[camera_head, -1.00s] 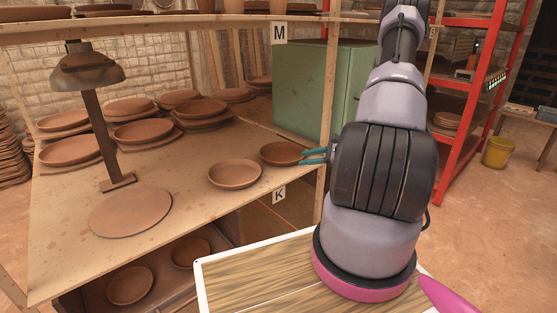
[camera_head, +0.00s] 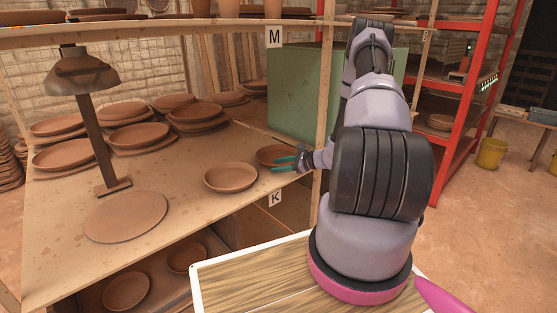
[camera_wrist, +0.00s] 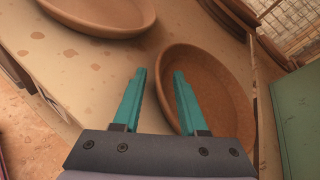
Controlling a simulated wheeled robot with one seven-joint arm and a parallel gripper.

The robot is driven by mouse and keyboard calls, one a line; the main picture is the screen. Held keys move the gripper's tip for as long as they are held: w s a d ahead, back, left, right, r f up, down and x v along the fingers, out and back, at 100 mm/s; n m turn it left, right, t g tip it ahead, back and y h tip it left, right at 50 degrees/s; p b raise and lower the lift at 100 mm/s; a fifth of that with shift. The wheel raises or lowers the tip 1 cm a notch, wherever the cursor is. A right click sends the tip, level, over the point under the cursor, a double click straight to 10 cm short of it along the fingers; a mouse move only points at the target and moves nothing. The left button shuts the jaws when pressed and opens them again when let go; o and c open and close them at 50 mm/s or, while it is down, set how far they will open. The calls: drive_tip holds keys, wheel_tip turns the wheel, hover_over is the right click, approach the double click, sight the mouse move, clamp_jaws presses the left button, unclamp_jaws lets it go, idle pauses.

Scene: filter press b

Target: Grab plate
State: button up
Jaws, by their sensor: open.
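A brown clay plate (camera_head: 274,155) lies near the right end of the wooden shelf, partly hidden by my gripper (camera_head: 284,164). In the wrist view this plate (camera_wrist: 225,85) is a shallow dish with a raised rim. My gripper's teal fingers (camera_wrist: 157,92) are open and empty. The right finger overlaps the plate's left rim in the wrist view; the left finger is over bare shelf. I cannot tell whether the fingers touch the plate. A second plate (camera_head: 231,177) lies to the left, and shows at the wrist view's top left (camera_wrist: 100,12).
A wooden post (camera_head: 325,100) stands close to my arm at the shelf's front edge. A green box (camera_head: 300,95) is behind the plate. Stacked plates (camera_head: 197,114), a lamp (camera_head: 85,75) and a flat round disc (camera_head: 126,216) are on the left. Bare shelf lies between.

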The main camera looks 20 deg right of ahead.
clamp_jaws()
idle(1.4)
